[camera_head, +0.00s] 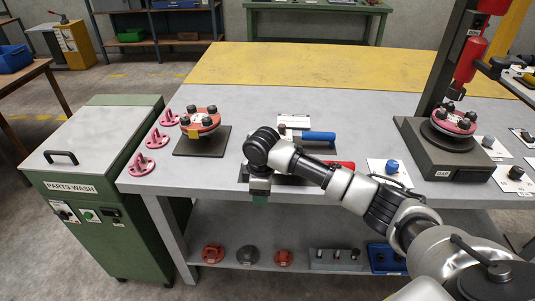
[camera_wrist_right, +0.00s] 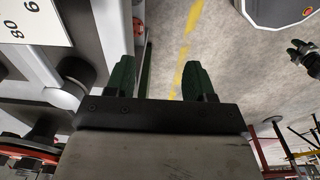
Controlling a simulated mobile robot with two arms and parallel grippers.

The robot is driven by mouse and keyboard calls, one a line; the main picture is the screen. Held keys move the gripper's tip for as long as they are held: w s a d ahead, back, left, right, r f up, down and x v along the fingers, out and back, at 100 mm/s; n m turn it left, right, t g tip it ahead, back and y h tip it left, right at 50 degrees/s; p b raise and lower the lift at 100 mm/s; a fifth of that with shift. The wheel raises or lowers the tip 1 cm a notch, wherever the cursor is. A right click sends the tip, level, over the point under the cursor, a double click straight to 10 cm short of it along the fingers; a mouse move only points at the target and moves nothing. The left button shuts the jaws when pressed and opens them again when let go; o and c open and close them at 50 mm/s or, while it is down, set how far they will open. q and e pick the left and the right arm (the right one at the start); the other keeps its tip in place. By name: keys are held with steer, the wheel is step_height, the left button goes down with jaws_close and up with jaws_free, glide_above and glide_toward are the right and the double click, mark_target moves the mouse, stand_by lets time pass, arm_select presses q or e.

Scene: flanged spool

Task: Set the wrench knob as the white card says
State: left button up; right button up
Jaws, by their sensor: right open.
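A white card (camera_head: 294,122) stands behind the blue-handled wrench (camera_head: 318,136) on the bench; its print is too small to read here. A red-handled tool (camera_head: 345,165) lies nearer the front, partly hidden by my arm. A blue knob (camera_head: 392,166) sits on a white plate to the right. My right gripper (camera_head: 260,197) points down at the bench's front edge, left of these handles. In the wrist view the right gripper (camera_wrist_right: 160,78) is open and empty. A white surface (camera_wrist_right: 30,22) there shows "80" and "6", beside a grey round part (camera_wrist_right: 65,94). My left gripper is not seen.
A red flanged spool (camera_head: 200,121) stands on a dark plate at the left, near several pink parts (camera_head: 142,163). A second spool (camera_head: 453,121) is on a dark fixture (camera_head: 440,158) at the right. The yellow rear area (camera_head: 300,65) is clear.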

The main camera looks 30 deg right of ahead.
steer(key=shift+h, duration=0.3)
steer(key=w+d+r, duration=0.1)
steer(key=d+r, duration=0.1)
steer(key=w+d+r, duration=0.1)
steer(key=d+r, duration=0.1)
steer(key=r, duration=0.1)
steer(key=w+d+r, duration=0.2)
steer(key=shift+w+d+r, duration=0.1)
steer(key=shift+d+r, duration=0.25)
steer(key=shift+r, duration=0.05)
steer(key=w+d+r+m, duration=0.1)
steer(key=w+d+r, duration=0.1)
steer(key=d+r, duration=0.45)
steer(key=f, duration=0.5)
steer(key=f+p, duration=0.1)
steer(key=f, duration=0.4)
steer(key=shift+s+a+f, duration=0.15)
steer(key=shift+a+f, duration=0.05)
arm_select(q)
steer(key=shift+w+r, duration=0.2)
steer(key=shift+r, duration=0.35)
